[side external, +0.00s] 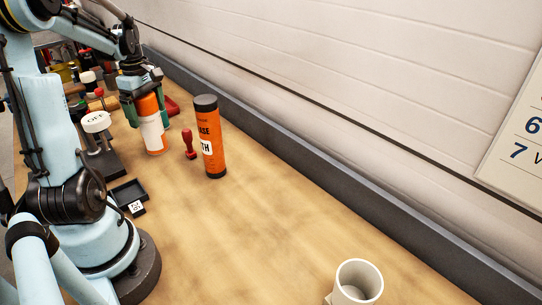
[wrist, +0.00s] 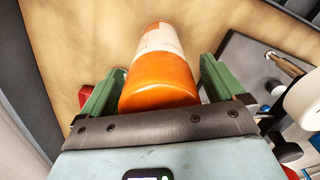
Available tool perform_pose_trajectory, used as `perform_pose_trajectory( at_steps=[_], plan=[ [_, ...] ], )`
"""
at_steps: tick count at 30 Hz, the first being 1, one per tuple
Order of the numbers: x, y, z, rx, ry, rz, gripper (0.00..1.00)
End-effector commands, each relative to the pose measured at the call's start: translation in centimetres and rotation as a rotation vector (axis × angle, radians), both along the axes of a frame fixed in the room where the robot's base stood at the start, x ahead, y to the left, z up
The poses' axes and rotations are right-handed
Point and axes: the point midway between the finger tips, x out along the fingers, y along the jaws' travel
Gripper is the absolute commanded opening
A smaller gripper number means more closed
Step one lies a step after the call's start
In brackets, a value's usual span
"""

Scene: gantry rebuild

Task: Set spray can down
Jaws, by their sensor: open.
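The spray can (side external: 153,135), orange at the top with a white body and an orange band near its foot, stands upright on the wooden bench in the side view. My gripper (side external: 148,112) is around its upper part from above. In the wrist view the can (wrist: 160,85) lies between the two green fingers of my gripper (wrist: 162,66). The fingers are open, with a visible gap at the right finger; whether the left finger touches is unclear. The can's foot appears to rest on the bench.
A red stamp-like piece (side external: 189,145) and an orange tube with black ends (side external: 209,140) stand close right of the can. A black tray (side external: 128,194) and a white-topped device (side external: 97,124) are left. A white mug (side external: 358,281) stands in front. The bench between is clear.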

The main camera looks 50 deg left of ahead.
Motion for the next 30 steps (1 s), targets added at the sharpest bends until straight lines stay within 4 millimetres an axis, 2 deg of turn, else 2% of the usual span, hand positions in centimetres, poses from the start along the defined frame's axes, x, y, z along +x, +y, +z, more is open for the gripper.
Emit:
perform_pose_trajectory(
  at_steps=[5, 18, 24, 30],
  plan=[
    [0.0, 0.0, 2.0, 0.0, 0.0, 0.0, 0.96],
    [0.0, 0.0, 9.3, 0.0, 0.0, 0.0, 0.96],
    [0.0, 0.0, 11.4, 0.0, 0.0, 0.0, 0.96],
    [0.0, 0.0, 12.0, 0.0, 0.0, 0.0, 0.96]
  ],
)
